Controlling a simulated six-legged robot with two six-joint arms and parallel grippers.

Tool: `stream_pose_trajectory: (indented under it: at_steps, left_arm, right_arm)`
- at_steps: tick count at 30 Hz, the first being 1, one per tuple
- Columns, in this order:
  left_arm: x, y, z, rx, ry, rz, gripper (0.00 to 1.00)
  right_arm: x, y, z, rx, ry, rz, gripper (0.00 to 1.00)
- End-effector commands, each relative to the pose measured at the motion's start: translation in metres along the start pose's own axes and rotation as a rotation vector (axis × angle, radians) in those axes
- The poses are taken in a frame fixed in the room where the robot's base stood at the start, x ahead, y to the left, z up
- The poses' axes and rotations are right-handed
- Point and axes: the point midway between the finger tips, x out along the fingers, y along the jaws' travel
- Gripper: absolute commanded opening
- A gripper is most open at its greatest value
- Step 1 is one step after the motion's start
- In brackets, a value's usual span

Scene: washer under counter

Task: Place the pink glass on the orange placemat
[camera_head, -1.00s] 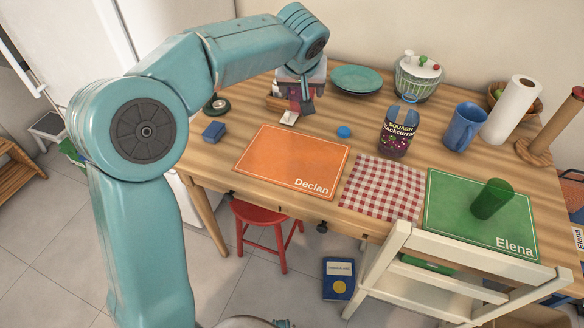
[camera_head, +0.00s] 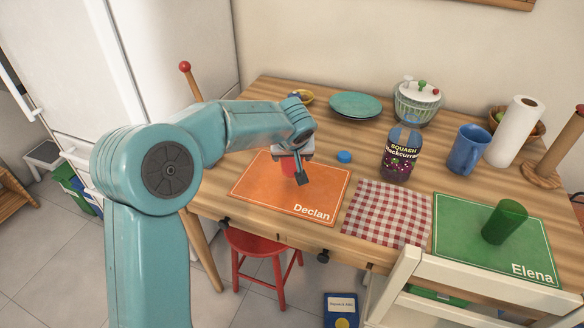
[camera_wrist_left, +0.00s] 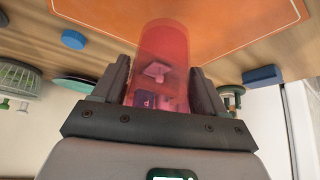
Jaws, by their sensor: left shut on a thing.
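The pink glass (camera_wrist_left: 160,60) is translucent and sits between the two fingers of my left gripper in the left wrist view. My left gripper (camera_head: 296,172) is shut on it, over the orange placemat (camera_head: 258,190) marked "Declan" in the head view. There the glass (camera_head: 288,166) shows only as a small pink patch, mostly hidden by the gripper. The placemat also shows at the top of the left wrist view (camera_wrist_left: 225,18). I cannot tell whether the glass touches the mat. My right gripper is not in view.
A blue cap (camera_head: 345,156) and a squash bottle (camera_head: 401,155) stand right of the orange mat. A checked cloth (camera_head: 387,213) lies beside it. A green glass (camera_head: 504,222) stands on the green placemat (camera_head: 455,230). A white chair (camera_head: 470,275) and red stool (camera_head: 262,243) are in front.

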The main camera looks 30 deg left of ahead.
Motion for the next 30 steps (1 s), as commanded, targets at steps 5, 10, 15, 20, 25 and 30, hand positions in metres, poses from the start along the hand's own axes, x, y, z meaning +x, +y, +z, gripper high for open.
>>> stream_pose_trajectory:
  at_steps: [5,10,15,20,25,30]
  left_arm:
    - [0.026,0.0,0.017,0.004,-0.003,-0.002,0.35]
    - [0.032,0.0,0.021,0.001,0.0,0.001,0.35]
    - [0.033,0.0,0.021,0.001,0.0,0.0,0.35]
    - [0.035,0.0,0.023,0.002,-0.001,0.0,0.79]
    - [0.034,0.0,0.023,0.002,-0.002,0.0,0.98]
    - [0.034,0.0,0.022,0.002,-0.002,0.0,0.98]
  right_arm:
    - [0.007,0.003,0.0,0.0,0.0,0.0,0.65]
    - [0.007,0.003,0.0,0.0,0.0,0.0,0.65]
    - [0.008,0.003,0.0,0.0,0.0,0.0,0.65]
    - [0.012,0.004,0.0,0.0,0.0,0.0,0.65]
    - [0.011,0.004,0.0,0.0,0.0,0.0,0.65]
    - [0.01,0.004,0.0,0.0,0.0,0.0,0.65]
